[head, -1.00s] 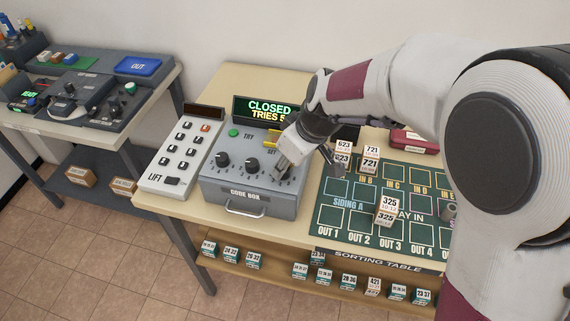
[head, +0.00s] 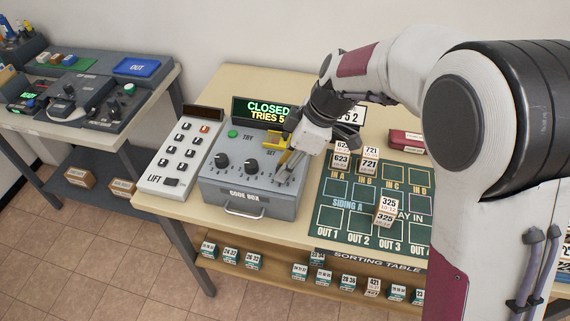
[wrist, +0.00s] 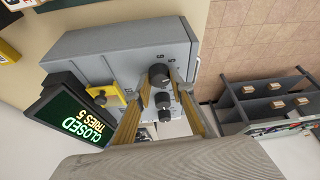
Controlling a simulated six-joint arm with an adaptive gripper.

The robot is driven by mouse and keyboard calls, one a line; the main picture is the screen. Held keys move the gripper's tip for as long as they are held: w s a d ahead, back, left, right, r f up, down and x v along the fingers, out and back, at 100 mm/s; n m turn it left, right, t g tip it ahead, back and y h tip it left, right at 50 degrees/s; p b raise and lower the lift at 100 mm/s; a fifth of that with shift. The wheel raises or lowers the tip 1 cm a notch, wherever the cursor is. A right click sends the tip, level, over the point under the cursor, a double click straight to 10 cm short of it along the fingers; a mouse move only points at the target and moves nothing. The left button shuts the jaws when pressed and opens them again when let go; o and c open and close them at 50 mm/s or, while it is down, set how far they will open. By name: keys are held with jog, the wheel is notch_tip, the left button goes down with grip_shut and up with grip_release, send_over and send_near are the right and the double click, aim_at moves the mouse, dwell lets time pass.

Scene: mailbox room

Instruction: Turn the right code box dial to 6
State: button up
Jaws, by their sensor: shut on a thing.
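The grey code box (head: 250,192) stands on the tan table with its dials on the sloped top. The left dial (head: 221,160) and middle dial (head: 252,165) are black with nothing touching them. My gripper (head: 284,178) is down at the box's right side and hides the right dial in the head view. In the wrist view the right dial (wrist: 159,74) is black and sits between my two fingers, which are shut on it. I cannot read its number. The display (head: 265,111) reads CLOSED, TRIES 5.
A yellow part (head: 273,141) is beside my gripper on the box top, and a green TRY button (head: 232,133) is at upper left. The LIFT keypad (head: 179,156) stands left. The green sorting mat (head: 346,218) with small blocks lies right.

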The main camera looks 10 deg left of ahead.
jog(key=shift+f+n+g, duration=0.1)
jog(key=shift+n+g, duration=0.2)
jog(key=shift+n, duration=0.3)
jog(key=o, duration=1.1)
jog(key=shift+m, duration=0.4)
jog(key=shift+s+m+t, duration=0.15)
jog(key=shift+m+t, duration=0.85)
jog(key=shift+m, duration=0.9)
jog(key=shift+m+t, duration=0.4)
jog(key=shift+m, duration=0.8)
jog(key=shift+s+m+t+h, duration=0.1)
jog(key=shift+m+t+h, duration=0.4)
jog(key=shift+m, duration=0.9)
